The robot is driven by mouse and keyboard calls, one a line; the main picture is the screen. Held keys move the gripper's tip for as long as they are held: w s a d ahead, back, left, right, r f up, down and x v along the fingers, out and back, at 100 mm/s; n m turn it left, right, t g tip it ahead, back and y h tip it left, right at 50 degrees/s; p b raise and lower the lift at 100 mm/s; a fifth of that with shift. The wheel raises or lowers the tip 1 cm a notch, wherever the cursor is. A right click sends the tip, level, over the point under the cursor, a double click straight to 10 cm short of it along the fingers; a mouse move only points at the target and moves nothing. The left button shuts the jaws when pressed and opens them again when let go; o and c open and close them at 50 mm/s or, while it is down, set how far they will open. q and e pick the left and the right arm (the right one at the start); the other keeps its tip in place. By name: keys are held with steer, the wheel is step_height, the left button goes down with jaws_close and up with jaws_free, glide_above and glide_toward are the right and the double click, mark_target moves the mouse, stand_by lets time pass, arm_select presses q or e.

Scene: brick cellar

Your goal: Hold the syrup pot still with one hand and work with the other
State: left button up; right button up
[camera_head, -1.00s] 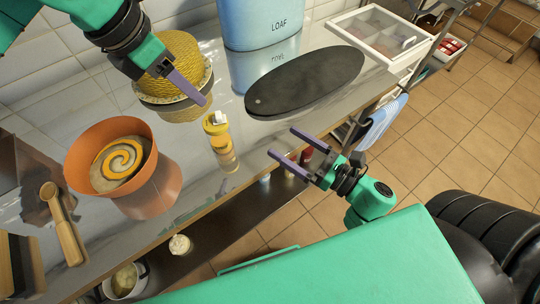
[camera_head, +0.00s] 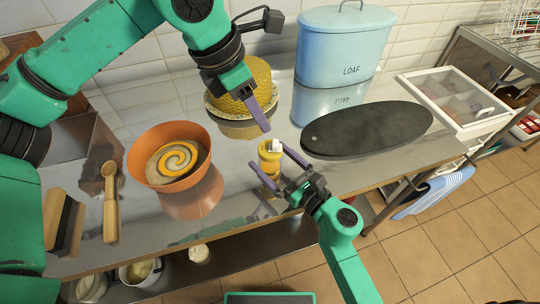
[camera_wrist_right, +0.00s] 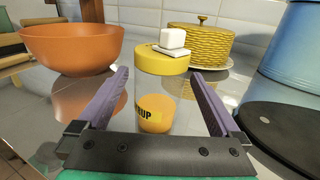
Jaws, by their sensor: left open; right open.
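The syrup pot (camera_head: 269,163) is a small clear jar with amber contents, a yellow lid and a white piece on top. It stands upright on the steel counter. In the right wrist view its label ending in "UP" shows on the jar (camera_wrist_right: 153,118). My right gripper (camera_head: 267,157) is open, with its two purple fingers reaching to either side of the pot; I cannot tell whether they touch it. My left gripper (camera_head: 262,112) is open and empty above and just behind the pot, in front of the woven yellow dome (camera_head: 254,74); one finger shows clearly.
An orange bowl (camera_head: 140,160) with a spiral filling stands left of the pot. A wooden spoon (camera_head: 110,205) lies further left. A dark oval board (camera_head: 370,128) lies to the right. A blue LOAF bin (camera_head: 345,45) stands behind. The counter's front edge is close to the pot.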

steer(key=shift+w+a, duration=0.4)
steer(key=shift+w, duration=0.05)
steer(key=c, duration=1.5)
steer(key=shift+o, duration=0.2)
